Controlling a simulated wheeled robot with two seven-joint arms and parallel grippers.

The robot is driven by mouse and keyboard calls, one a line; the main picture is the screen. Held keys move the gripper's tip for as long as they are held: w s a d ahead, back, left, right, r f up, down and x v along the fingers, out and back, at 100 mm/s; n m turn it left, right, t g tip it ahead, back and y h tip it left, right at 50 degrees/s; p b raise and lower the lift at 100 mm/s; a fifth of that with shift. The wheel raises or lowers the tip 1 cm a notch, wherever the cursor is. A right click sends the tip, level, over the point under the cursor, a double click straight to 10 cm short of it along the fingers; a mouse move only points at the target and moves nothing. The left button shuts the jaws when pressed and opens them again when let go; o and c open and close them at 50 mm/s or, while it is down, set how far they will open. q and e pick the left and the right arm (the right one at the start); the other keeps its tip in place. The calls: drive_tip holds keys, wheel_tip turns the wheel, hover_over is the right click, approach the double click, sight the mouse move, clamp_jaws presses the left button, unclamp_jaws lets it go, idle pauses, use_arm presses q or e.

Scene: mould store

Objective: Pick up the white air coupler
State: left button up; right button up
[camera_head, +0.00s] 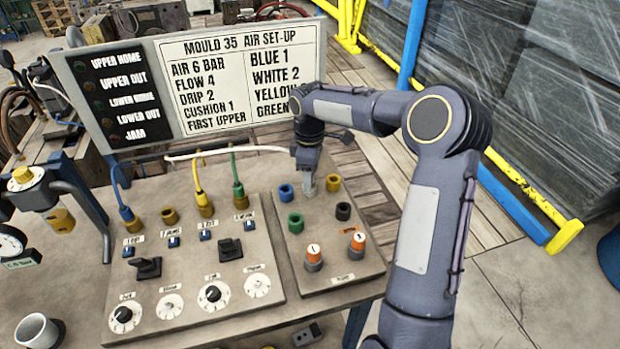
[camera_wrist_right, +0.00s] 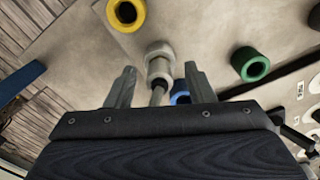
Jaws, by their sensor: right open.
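The white air coupler (camera_wrist_right: 160,62) looks pale grey in the right wrist view. It stands between the fingertips of my right gripper (camera_wrist_right: 160,82), with a gap to each side and a dark stem behind it. In the head view my right gripper (camera_head: 307,185) points down over the small panel (camera_head: 330,255) at right and mostly hides the coupler. A white hose (camera_head: 225,152) runs in from the left and ends behind the gripper. My right gripper is open. My left gripper is not in view.
Blue (camera_head: 286,192), yellow (camera_head: 333,183), green (camera_head: 295,222) and black (camera_head: 343,211) sockets surround the gripper. Yellow and green hoses (camera_head: 238,190) rise at left. The set-up board (camera_head: 200,85) stands behind.

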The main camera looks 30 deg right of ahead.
drive_tip(key=shift+c, duration=0.3)
clamp_jaws()
drive_tip(key=shift+r, duration=0.15)
